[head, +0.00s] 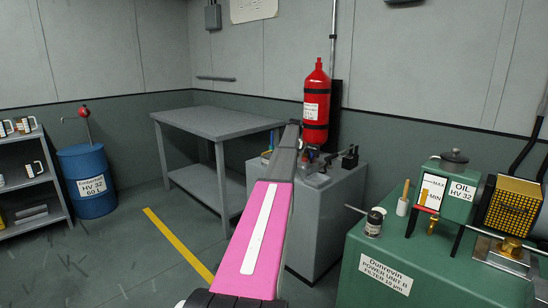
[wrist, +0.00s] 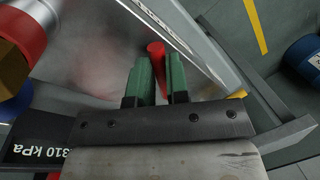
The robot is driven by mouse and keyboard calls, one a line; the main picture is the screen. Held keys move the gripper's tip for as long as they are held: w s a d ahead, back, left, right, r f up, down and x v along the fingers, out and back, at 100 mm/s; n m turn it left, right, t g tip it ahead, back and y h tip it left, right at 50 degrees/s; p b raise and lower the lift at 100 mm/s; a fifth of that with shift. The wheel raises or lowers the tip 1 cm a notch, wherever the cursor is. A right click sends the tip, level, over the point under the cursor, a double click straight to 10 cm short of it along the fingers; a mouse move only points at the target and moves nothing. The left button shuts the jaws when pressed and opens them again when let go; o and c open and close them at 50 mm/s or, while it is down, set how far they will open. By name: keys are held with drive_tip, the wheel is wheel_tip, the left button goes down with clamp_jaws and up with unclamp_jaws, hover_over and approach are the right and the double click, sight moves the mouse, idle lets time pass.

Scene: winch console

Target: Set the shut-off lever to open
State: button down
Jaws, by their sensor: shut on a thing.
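In the wrist view my gripper (wrist: 160,75) has two green fingers, close together, on either side of a red handle (wrist: 156,54). The gripper is shut on this handle, which looks like the grip of the shut-off lever. The handle's far end shows beyond the fingertips; the rest of it, its pivot and any open or shut marks are hidden. In the head view my arm reaches to the grey cabinet (head: 327,205) below the fire extinguisher and hides most of the gripper and the lever.
A brass, red and blue fitting (wrist: 14,65) and a 310 kPa label (wrist: 35,152) lie left of the gripper. A red fire extinguisher (head: 316,105) hangs behind the cabinet. A green power unit (head: 430,255) stands right; a grey table (head: 215,122) stands left.

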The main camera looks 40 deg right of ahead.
drive_tip(key=n, duration=0.1)
drive_tip(key=d+n, duration=0.1)
drive_tip(key=n, duration=0.1)
drive_tip(key=shift+s+d+n+g, duration=0.25)
drive_tip(key=shift+d+n+g, duration=0.05)
drive_tip(key=shift+d, duration=0.1)
drive_tip(key=shift+d+n+g, duration=0.15)
drive_tip(key=shift+d+n, duration=0.2)
drive_tip(key=shift+n, duration=0.45)
drive_tip(key=shift+d+n+g, duration=0.15)
drive_tip(key=shift+d+n, duration=0.2)
drive_tip(key=shift+n, duration=0.45)
drive_tip(key=c, duration=1.1)
unclamp_jaws()
wheel_tip(320, 180, up, 11)
drive_tip(key=d, duration=0.2)
drive_tip(key=shift+f, duration=0.2)
